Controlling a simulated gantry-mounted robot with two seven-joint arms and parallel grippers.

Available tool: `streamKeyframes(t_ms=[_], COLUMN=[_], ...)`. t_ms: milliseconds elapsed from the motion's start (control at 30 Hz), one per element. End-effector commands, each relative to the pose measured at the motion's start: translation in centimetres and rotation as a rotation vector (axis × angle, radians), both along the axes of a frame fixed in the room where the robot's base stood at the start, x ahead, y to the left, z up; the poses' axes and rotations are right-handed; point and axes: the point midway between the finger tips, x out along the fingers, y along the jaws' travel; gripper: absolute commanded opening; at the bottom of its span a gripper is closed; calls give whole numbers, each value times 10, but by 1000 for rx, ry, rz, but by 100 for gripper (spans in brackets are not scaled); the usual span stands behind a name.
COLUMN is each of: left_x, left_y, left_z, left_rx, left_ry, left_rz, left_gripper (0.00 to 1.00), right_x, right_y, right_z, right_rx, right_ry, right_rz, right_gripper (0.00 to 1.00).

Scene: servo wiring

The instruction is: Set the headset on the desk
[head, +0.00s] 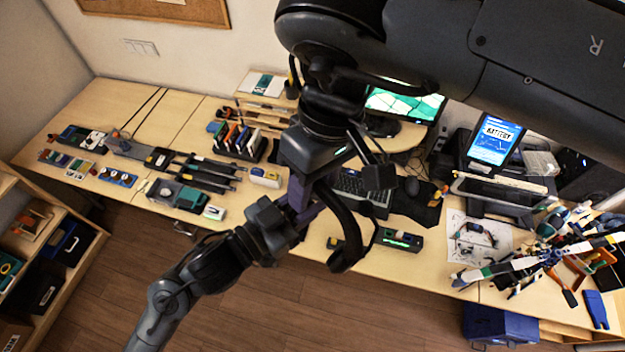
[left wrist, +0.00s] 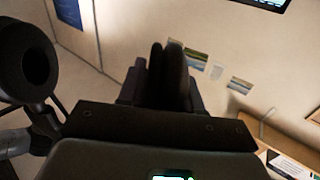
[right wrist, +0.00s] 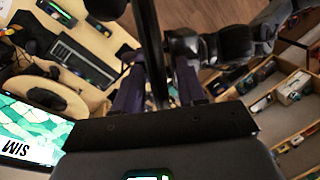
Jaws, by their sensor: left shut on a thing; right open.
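The black headset (head: 347,257) hangs in the air above the desk's (head: 262,215) front edge, its curved band beside my two grippers. In the right wrist view its dark band (right wrist: 153,45) runs between the purple fingers of my right gripper (right wrist: 157,90), which is open. In the head view my right gripper (head: 312,195) points down, close to my left gripper (head: 290,215). My left gripper is shut on the headset; its fingers (left wrist: 170,75) are close together in the left wrist view. The exact grip point is hidden. A round black part shows at that view's left.
Several tools clutter the right end (head: 540,255). A white sheet (head: 478,238) lies beside them. Trays and parts fill the left side; a shelf (head: 50,270) stands at lower left.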

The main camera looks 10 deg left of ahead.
Motion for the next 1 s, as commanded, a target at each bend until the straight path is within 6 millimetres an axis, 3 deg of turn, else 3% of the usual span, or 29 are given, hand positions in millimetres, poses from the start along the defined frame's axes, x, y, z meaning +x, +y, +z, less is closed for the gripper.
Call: streamKeyframes(t_ms=[200,467,567,600,700,767,1000], left_x=[0,0,0,0,0,0,0], left_y=[0,0,0,0,0,0,0], left_z=[1,1,0,0,0,0,0], left_rx=[-1,-1,-1,-1,-1,-1,0], left_ry=[-2,-1,-1,-1,-1,-1,0], left_rz=[0,0,0,0,0,0,0], left_gripper=[0,0,0,39,54,63,64], right_x=[0,0,0,0,0,0,0], right_y=[0,0,0,0,0,0,0], right_z=[0,0,0,0,0,0,0], right_rx=[0,0,-1,1,1,0,0], right_ry=[0,0,0,1,1,0,0], right_rz=[0,1,1,2,2,1,0], right_gripper=[39,0,0,0,0,0,0])
